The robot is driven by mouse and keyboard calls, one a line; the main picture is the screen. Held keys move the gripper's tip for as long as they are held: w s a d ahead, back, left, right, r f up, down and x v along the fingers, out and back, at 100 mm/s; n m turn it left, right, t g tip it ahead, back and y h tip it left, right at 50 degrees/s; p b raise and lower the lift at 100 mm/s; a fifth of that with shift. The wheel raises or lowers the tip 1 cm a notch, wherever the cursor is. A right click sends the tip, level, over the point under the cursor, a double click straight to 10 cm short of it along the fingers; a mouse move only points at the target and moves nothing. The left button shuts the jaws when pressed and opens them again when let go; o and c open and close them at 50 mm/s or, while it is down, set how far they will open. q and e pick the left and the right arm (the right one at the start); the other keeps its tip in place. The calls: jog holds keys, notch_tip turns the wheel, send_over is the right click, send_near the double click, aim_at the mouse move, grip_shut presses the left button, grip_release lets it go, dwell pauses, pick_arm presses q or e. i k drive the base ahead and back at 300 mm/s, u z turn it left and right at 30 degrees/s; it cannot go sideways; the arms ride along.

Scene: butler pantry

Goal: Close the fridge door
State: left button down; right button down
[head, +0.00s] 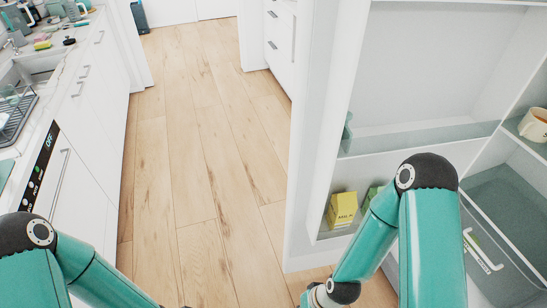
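The fridge door (318,110) is the tall white panel right of centre. It stands wide open, its inner side showing a clear upper shelf bin and a lower bin. A yellow milk carton (342,209) stands in the lower bin, with a green item partly hidden behind my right arm. The fridge interior (505,190) is open at the far right. Contact with the door cannot be seen.
A cream mug (534,124) stands on a fridge shelf, above a clear drawer (495,215) with a white handle. A white counter with a sink (35,68) and an appliance (55,180) runs along the left. The wooden floor (195,130) between is clear.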

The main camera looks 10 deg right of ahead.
aim_at(441, 77)
jog(key=u, duration=1.5)
jog(key=i, duration=0.15)
jog(key=z, duration=2.9)
